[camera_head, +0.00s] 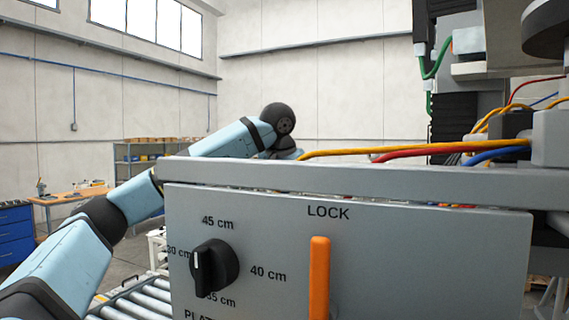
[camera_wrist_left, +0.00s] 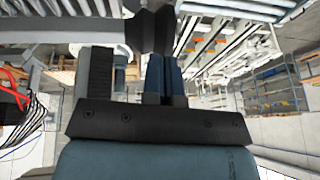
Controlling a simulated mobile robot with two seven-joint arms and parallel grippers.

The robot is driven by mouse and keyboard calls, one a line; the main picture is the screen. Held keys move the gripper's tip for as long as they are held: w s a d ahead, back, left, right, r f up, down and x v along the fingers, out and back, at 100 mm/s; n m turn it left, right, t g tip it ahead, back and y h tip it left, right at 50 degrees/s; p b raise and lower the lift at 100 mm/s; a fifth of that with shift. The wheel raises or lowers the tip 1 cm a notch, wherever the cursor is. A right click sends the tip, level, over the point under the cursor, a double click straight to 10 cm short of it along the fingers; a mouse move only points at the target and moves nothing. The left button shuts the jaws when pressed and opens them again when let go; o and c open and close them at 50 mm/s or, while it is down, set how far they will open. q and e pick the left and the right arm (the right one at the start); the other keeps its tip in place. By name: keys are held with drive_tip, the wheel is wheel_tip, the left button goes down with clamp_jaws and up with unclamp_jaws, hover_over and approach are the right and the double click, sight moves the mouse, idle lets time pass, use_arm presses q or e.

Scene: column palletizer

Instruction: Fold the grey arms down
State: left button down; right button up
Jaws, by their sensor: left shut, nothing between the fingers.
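In the head view my left arm reaches from the lower left up behind a grey control panel (camera_head: 420,250), and its gripper is hidden there. In the left wrist view the left gripper (camera_wrist_left: 152,30) has its dark fingers close together, with nothing seen between them. A grey bar (camera_wrist_left: 70,30) runs in from the left at fingertip height. It ends against or just behind the fingers in the picture; I cannot tell if they touch. I cannot tell whether this bar is one of the grey arms. My right gripper is not in view.
The panel carries a black knob (camera_head: 214,267) with cm marks and an upright orange lever (camera_head: 319,277) under LOCK. Coloured cables (camera_head: 420,151) run above its top edge. A roller conveyor (camera_head: 135,302) lies at the lower left. A workbench (camera_head: 75,194) stands farther back.

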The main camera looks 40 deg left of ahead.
use_arm(q)
drive_tip(key=shift+a+f, duration=0.25)
drive_tip(key=shift+f, duration=0.4)
drive_tip(key=shift+w+f, duration=0.1)
drive_tip(key=shift+f, duration=0.1)
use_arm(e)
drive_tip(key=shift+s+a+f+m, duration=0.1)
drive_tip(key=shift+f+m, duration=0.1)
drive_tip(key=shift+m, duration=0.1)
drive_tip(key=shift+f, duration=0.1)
